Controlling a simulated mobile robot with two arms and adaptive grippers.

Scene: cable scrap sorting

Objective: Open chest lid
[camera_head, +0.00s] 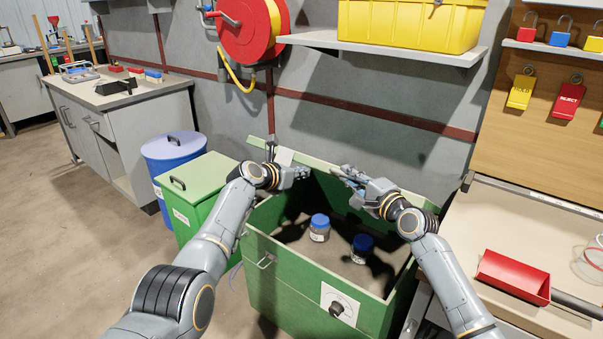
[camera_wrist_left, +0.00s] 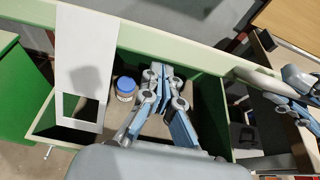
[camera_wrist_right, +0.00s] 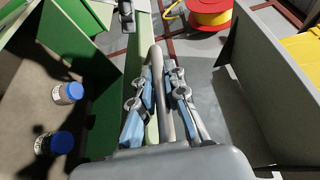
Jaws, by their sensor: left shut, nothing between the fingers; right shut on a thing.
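The green chest (camera_head: 290,285) stands with its lid (camera_head: 322,170) raised at the back, so its inside shows. Two jars with blue caps stand inside: one jar (camera_head: 319,228) near the middle and another jar (camera_head: 362,248) to its right. My right gripper (camera_head: 348,174) is at the lid's edge, shut on a grey bar-like handle (camera_wrist_right: 157,65) that passes between its fingers in the right wrist view. My left gripper (camera_head: 304,172) is shut and empty, above the chest near the lid. The left wrist view shows its fingers together (camera_wrist_left: 160,92).
A green bin (camera_head: 205,190) and a blue drum (camera_head: 172,155) stand left of the chest. A shelf (camera_head: 390,48) with a yellow crate and a red hose reel (camera_head: 252,30) are on the wall behind. A workbench with a red tray (camera_head: 513,277) is on the right.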

